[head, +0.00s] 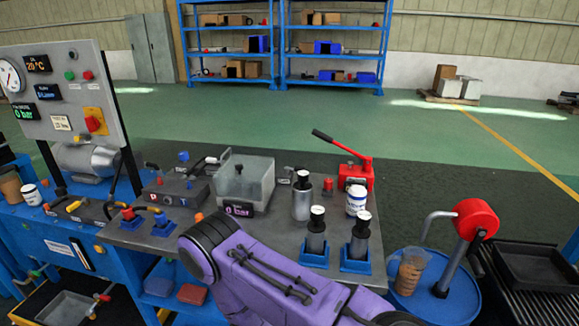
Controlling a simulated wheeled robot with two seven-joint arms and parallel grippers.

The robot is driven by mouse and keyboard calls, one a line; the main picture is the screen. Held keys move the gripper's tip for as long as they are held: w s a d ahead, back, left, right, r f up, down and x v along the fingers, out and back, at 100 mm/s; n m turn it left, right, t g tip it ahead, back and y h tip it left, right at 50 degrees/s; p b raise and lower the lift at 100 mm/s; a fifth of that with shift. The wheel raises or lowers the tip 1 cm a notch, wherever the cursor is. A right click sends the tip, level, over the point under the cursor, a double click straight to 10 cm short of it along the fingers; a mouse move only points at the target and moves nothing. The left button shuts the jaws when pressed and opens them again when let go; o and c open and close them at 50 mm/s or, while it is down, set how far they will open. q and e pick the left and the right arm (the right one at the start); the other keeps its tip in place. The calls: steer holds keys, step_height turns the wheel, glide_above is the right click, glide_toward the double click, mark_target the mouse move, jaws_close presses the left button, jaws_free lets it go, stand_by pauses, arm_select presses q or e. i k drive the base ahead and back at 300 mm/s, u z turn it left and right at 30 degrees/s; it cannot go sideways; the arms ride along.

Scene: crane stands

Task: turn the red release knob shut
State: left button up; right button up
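A red hand pump (356,177) with a black-gripped lever stands at the back right of the grey bench top. A small red knob (328,185) shows just left of its body; it is small, and I cannot tell whether it is the release knob or how far it is turned. My purple arm crosses the lower middle of the view, over the bench's front edge. Neither gripper shows.
A grey box (245,183) with a 0 bar display is at the middle. A gauge panel (60,95) rises at left.

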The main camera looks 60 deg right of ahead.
mark_target(328, 182)
steer(key=i, duration=0.55)
steer(key=z, duration=3.05)
